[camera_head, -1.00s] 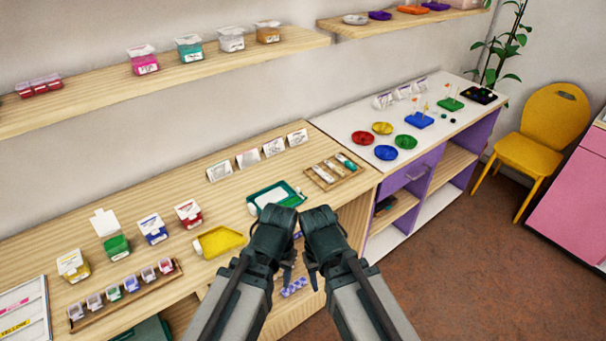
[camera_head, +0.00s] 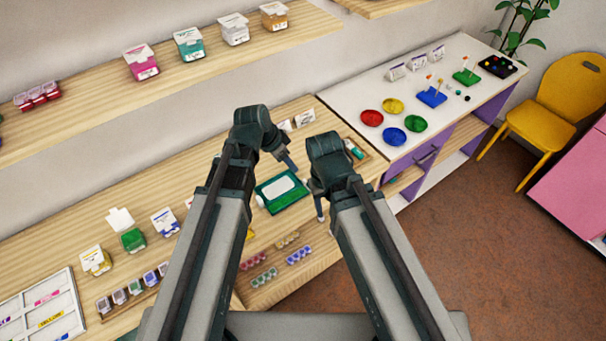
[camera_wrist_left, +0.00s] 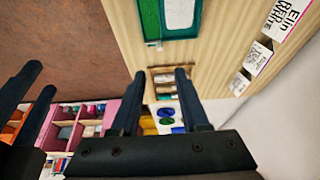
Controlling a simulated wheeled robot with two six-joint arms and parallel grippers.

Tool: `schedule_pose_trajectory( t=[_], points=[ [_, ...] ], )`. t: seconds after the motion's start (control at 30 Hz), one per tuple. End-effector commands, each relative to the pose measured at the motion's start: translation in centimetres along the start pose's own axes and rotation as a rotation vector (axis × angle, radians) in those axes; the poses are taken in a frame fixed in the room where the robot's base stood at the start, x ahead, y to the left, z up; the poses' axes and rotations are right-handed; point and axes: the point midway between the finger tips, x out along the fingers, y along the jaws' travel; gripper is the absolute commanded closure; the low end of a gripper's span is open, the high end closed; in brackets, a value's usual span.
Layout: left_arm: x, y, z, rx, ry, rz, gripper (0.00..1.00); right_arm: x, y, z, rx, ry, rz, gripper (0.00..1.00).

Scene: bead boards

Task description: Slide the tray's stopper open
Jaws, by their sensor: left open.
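The green tray (camera_head: 284,203) with a pale panel lies on the wooden worktop between my two grippers in the head view. Part of this tray (camera_wrist_left: 150,22) also shows at the top of the left wrist view. I cannot make out its stopper. My left gripper (camera_head: 287,160) is behind the tray, toward the wall, above the worktop. In the left wrist view its fingers (camera_wrist_left: 160,72) are apart with nothing between them. My right gripper (camera_head: 320,205) is at the tray's right side; two separated, empty fingers show at the left of the wrist view.
Small cards (camera_head: 303,118) stand behind the tray, and a wooden sorting tray (camera_wrist_left: 164,79) lies to its right. Lidded boxes (camera_head: 132,239) and a row of small jars (camera_head: 135,286) are at the left. Coloured dishes (camera_head: 394,137) sit on the white table.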

Motion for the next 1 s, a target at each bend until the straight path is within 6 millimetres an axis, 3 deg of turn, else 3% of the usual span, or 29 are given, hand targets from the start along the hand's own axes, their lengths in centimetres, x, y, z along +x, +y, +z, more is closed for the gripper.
schedule_pose_trajectory(
  t=[0.27,1.0],
  points=[
    [2.5,-0.1,0.2,0.000,-0.001,0.000,0.55,2.3,-0.2,-0.1,0.000,0.000,0.000,0.50],
    [13.1,0.0,0.2,-0.001,-0.002,0.001,0.55,12.1,-1.1,-0.7,0.002,0.000,0.000,0.50]
  ],
)
